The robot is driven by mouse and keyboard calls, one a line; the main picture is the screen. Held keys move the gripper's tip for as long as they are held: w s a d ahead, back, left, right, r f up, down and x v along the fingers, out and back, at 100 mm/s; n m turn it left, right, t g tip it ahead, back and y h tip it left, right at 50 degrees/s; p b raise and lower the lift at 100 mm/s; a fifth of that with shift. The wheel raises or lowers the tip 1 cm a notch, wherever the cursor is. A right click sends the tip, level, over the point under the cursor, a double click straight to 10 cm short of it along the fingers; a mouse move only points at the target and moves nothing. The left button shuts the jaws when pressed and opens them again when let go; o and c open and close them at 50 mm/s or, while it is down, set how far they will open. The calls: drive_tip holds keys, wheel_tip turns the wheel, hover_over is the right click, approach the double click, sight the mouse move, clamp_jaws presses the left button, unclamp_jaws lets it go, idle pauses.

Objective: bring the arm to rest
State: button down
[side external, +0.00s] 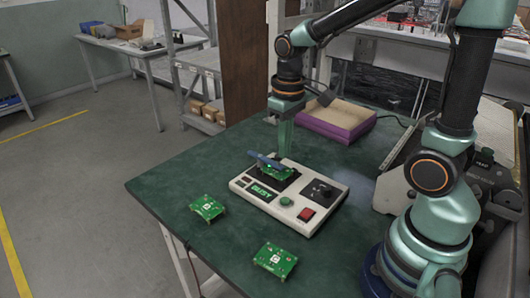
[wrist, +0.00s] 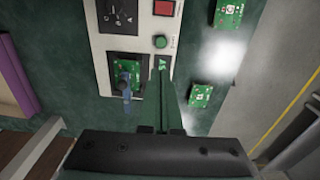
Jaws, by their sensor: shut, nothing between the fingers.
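My gripper (side external: 285,150) is shut and empty, pointing down above the back left part of a white test box. In the wrist view my gripper's green fingers (wrist: 161,75) lie together beside the box's black recess. A green circuit board (side external: 276,173) sits on the box's black recess with a small green light on it; it also shows in the wrist view (wrist: 127,71). A blue piece (side external: 262,159) lies over the board's edge.
The white test box (side external: 248,194) has knobs and a red button. Two more green boards (side external: 207,207) (side external: 275,259) lie on the green table (side external: 160,183) in front. A purple-edged tray (side external: 337,122) stands behind. The table's left side is clear.

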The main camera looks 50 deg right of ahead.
drive_tip(key=s+a+r+t, duration=0.2)
drive_tip(key=s+r+t, duration=0.2)
drive_tip(key=r, duration=0.4)
drive_tip(key=shift+t, duration=0.7)
idle(1.2)
